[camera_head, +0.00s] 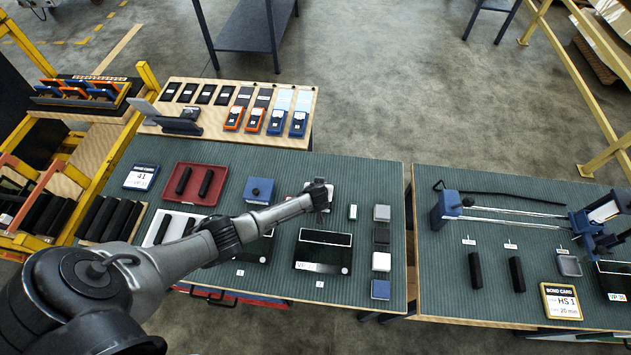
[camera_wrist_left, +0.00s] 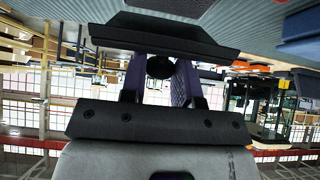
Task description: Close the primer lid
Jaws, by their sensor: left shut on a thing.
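My left gripper (camera_head: 319,196) reaches in over the middle of the left bench. It is shut on a small dark round part (camera_wrist_left: 159,67), which shows between its fingers in the left wrist view. A pale grey square piece (camera_head: 327,188) shows partly from under the gripper and may be the primer lid or its pot; the gripper hides most of it. I cannot tell whether that lid is up or down. My right gripper is not in view.
Two dark-framed trays, one at centre (camera_head: 323,252), lie in front. A column of small blocks (camera_head: 381,262) and a small white block (camera_head: 352,212) are to the right. A red tray (camera_head: 219,173) lies left. A gap separates the right bench (camera_head: 450,280).

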